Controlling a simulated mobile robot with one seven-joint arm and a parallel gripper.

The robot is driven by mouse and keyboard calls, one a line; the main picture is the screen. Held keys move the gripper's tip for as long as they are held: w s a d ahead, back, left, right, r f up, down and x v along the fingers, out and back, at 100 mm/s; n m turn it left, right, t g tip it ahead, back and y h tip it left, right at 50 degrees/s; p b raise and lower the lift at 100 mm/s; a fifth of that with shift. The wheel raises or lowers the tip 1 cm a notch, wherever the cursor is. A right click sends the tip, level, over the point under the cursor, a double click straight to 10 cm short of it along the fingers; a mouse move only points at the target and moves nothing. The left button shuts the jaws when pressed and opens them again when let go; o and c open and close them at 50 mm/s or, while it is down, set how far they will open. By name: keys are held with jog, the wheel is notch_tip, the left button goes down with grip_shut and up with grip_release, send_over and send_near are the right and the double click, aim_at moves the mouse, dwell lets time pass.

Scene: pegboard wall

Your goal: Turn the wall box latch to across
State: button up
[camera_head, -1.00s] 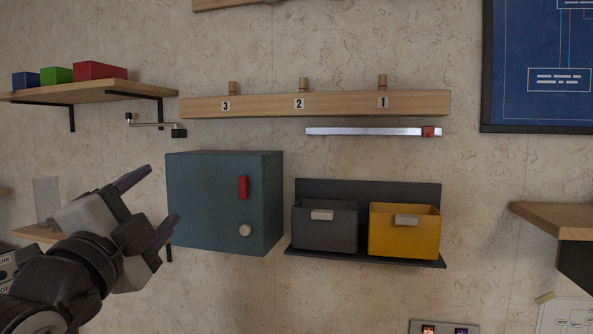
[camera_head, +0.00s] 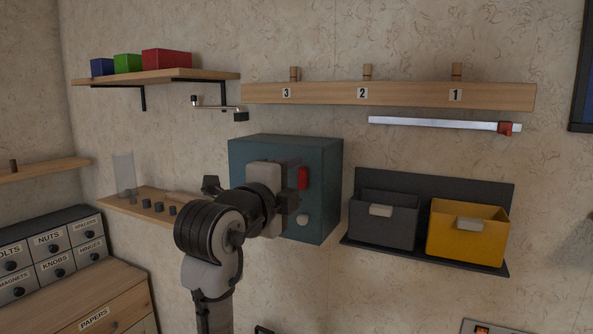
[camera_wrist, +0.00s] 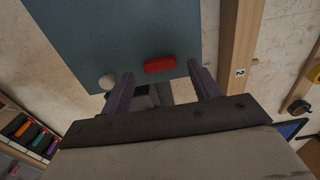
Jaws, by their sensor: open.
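The teal wall box (camera_head: 325,165) hangs on the wall in the middle of the head view, its left part hidden by my arm. Its red latch (camera_head: 303,178) stands upright on the front, above a round pale knob (camera_head: 302,221). In the wrist view the red latch (camera_wrist: 160,65) and the knob (camera_wrist: 107,81) lie on the box face (camera_wrist: 120,30). My gripper (camera_wrist: 160,82) is open and empty, with the latch showing between its fingers. I cannot tell whether a finger touches it. In the head view my gripper (camera_head: 296,180) is in front of the box, its fingers partly hidden.
A wooden peg rail (camera_head: 410,95) runs above the box. A grey bin (camera_head: 383,225) and a yellow bin (camera_head: 466,240) stand on a dark wall rack to the right. A small shelf (camera_head: 150,207) is at the left, and a crank handle (camera_head: 217,108) is above the box.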

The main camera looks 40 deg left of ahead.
jog(key=shift+x, duration=1)
jog(key=c, duration=1)
